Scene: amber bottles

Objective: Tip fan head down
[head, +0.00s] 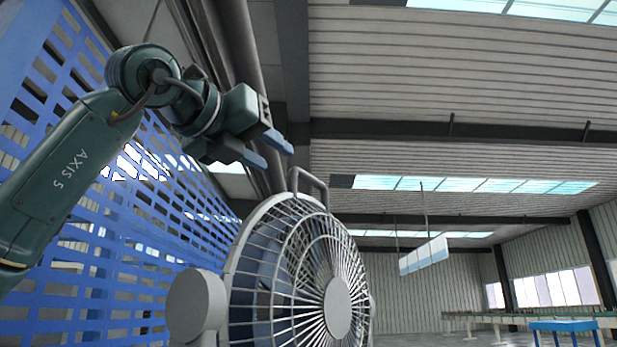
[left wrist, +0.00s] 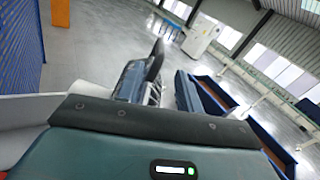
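The fan head (head: 337,307) is a round, pale grey wire cage with a plain hub disc, low in the middle of the head view. It faces right and toward me. A round side pivot (head: 195,305) shows at its left, and a loop handle (head: 310,180) rises from its top rim. My left gripper (head: 270,154) is just above and left of the handle, with its two blue-grey fingers apart and nothing seen between them in the head view. The fingers also show apart in the left wrist view (left wrist: 160,88). My right gripper is out of view.
A blue slatted panel (head: 120,240) stands close behind my left arm and the fan. A white-and-blue sign (head: 423,256) hangs from the ceiling. A blue table (head: 565,326) stands far right. The left wrist view shows open floor (left wrist: 85,45).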

